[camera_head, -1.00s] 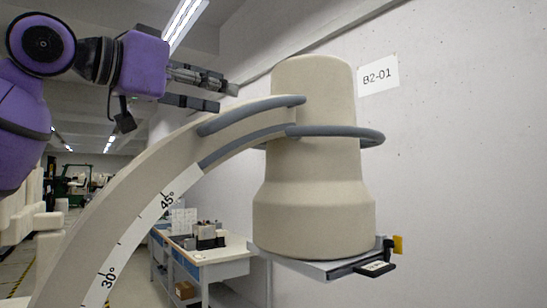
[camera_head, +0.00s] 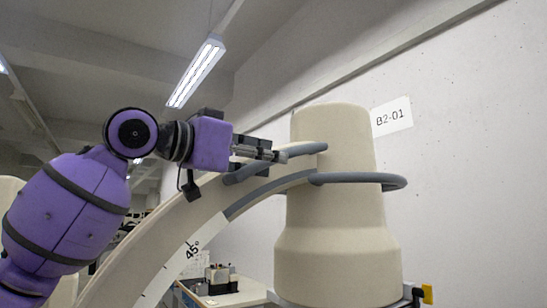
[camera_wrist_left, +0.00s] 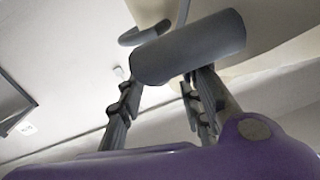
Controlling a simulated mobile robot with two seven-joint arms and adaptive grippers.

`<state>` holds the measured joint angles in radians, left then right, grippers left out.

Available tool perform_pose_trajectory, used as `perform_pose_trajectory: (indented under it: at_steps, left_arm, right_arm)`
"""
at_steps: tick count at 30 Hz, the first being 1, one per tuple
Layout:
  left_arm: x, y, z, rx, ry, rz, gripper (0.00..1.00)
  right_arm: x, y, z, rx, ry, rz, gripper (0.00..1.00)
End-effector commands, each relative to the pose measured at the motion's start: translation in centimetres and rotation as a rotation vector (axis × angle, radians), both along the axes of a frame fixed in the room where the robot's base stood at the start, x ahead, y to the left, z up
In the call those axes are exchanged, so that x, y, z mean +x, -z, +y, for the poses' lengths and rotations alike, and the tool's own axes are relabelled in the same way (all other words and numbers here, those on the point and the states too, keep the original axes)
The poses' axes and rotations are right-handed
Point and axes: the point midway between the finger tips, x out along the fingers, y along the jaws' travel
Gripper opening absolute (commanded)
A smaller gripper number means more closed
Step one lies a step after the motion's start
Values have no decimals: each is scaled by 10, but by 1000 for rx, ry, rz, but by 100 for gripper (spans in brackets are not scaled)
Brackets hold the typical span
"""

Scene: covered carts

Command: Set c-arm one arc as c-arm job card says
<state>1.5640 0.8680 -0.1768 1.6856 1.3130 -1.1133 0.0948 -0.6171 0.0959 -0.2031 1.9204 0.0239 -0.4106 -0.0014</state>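The beige c-arm arc (camera_head: 150,250) rises from lower left to the upper middle in the head view. Its white scale shows the 45° mark (camera_head: 193,249). A grey handle bar (camera_head: 307,149) runs along its upper end and shows large in the left wrist view (camera_wrist_left: 190,48). My left gripper (camera_head: 262,160) is at this bar, fingers apart, one above and one below it in the head view. In the left wrist view the bar crosses at the fingertips (camera_wrist_left: 165,85); I cannot tell whether they touch it. My right gripper and the job card's text are not in view.
A beige housing (camera_head: 335,230) with a grey ring (camera_head: 360,179) stands at the arc's upper end. A wall with a B2-01 sign (camera_head: 392,118) is close behind. A workbench (camera_head: 222,294) shows below the arc. A yellow part (camera_head: 427,293) sits at lower right.

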Motion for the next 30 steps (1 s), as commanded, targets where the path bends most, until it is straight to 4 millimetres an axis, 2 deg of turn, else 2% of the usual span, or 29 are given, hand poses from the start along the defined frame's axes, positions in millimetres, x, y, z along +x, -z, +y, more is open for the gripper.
perform_pose_trajectory:
  at_steps: [6,15,16,23,30]
  left_arm:
    - [11,0,-13,1,0,-1,33]
    - [13,0,-15,1,0,1,33]
    - [13,0,-15,1,0,1,32]
    - [13,0,-15,1,0,1,1]
    - [13,1,-15,2,2,2,0]
  right_arm:
    - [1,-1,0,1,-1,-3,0]
    - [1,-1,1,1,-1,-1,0]
    - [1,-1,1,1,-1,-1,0]
    - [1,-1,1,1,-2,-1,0]
    - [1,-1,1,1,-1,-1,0]
